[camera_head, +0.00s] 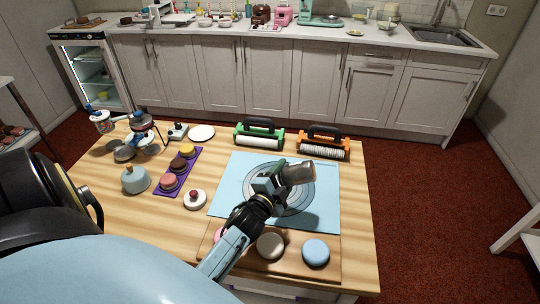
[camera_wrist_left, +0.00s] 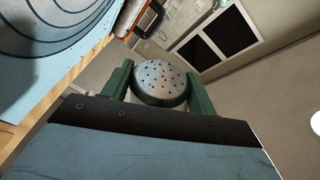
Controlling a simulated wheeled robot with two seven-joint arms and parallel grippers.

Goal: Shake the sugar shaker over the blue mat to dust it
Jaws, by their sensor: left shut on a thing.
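The blue mat (camera_head: 325,207) lies on the wooden table, with dark rings printed on it. It also shows at the upper left of the left wrist view (camera_wrist_left: 62,62). My left gripper (camera_head: 276,180) is above the middle of the mat, shut on the sugar shaker (camera_head: 299,173). The shaker is metallic and tilted on its side, with its end toward the right in the head view. In the left wrist view its perforated lid (camera_wrist_left: 160,82) sits between the two green fingers. No sugar is clearly visible on the mat. My right gripper is not in view.
A board (camera_head: 293,262) with several round cakes lies at the front edge. Green (camera_head: 259,136) and orange (camera_head: 323,144) roller holders stand behind the mat.

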